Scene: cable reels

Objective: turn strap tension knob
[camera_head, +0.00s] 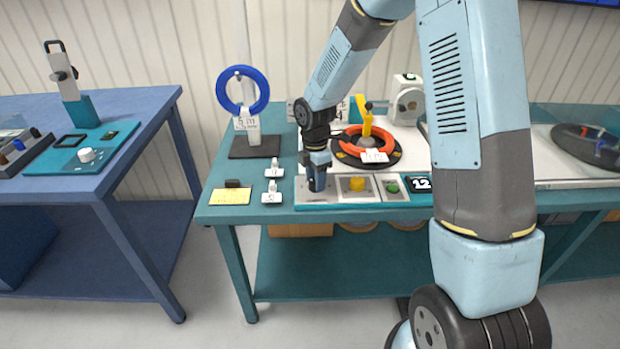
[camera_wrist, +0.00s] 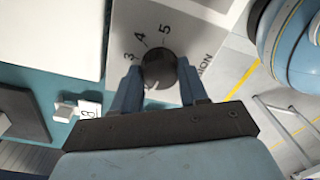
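The strap tension knob (camera_wrist: 159,68) is dark and round in the wrist view. It sits on a grey dial plate (camera_wrist: 186,20) with the numbers 3, 4 and 5 and part of a word ending in "SION". My gripper (camera_wrist: 160,75) has one blue finger on each side of the knob, both seeming to touch it. In the head view my gripper (camera_head: 318,182) points straight down at the left end of the front control panel (camera_head: 333,201). There the gripper hides the knob.
A yellow button (camera_head: 357,184), a green button (camera_head: 393,188) and a display reading 12 (camera_head: 420,184) lie to the right. A reel with orange cable (camera_head: 345,150) is close behind. Small tagged parts (camera_head: 273,195) and a yellow note (camera_head: 230,197) lie left.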

